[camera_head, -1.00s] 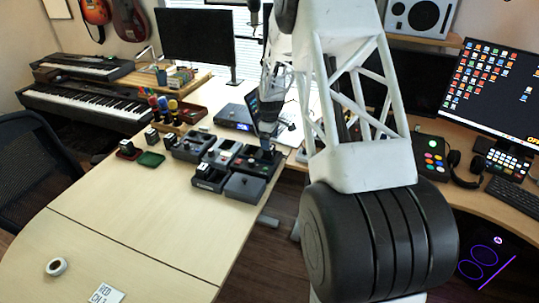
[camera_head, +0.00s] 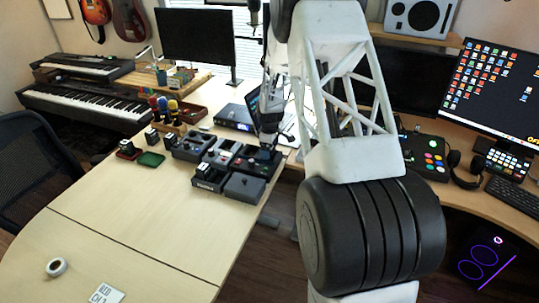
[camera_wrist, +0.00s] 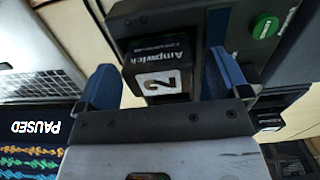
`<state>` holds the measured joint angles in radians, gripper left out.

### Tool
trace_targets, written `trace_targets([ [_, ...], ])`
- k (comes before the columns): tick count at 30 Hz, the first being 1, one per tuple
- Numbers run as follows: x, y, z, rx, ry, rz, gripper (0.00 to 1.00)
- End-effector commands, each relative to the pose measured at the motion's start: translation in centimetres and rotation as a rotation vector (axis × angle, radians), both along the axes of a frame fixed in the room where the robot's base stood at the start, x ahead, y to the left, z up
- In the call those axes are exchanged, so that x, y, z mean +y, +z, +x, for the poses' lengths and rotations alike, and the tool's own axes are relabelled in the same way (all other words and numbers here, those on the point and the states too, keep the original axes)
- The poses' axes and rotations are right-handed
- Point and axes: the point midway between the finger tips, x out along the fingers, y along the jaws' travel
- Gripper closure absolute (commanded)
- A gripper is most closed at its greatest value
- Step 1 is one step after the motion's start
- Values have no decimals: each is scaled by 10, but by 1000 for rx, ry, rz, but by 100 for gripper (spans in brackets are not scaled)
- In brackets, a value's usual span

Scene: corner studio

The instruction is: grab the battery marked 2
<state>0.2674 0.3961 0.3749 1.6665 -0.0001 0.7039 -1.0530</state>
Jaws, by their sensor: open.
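The battery marked 2 (camera_wrist: 158,84) is a black block with a white label, seen upside down in the wrist view. The word "Ampwick" shows on its dark side. My gripper (camera_wrist: 163,78) is open, with one blue finger on each side of the battery. A gap shows at the left finger; the right finger is closer, and I cannot tell if it touches. In the head view my gripper (camera_head: 268,139) is low over the right end of the dark devices on the desk. The battery cannot be made out there.
A dark device with a green button (camera_wrist: 265,27) lies beside the right finger. A screen reading "PAUSED" (camera_wrist: 38,128) is at the left. In the head view, a green tray (camera_head: 151,159) and a tape roll (camera_head: 57,267) lie on the desk, whose front left is mostly clear.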

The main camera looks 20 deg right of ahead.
Motion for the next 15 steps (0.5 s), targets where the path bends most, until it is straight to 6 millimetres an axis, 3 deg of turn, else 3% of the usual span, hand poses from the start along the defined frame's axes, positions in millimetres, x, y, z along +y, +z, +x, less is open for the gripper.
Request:
trace_targets([
  [11,0,0,0,0,0,0,6],
  [15,0,0,0,0,0,0,28],
])
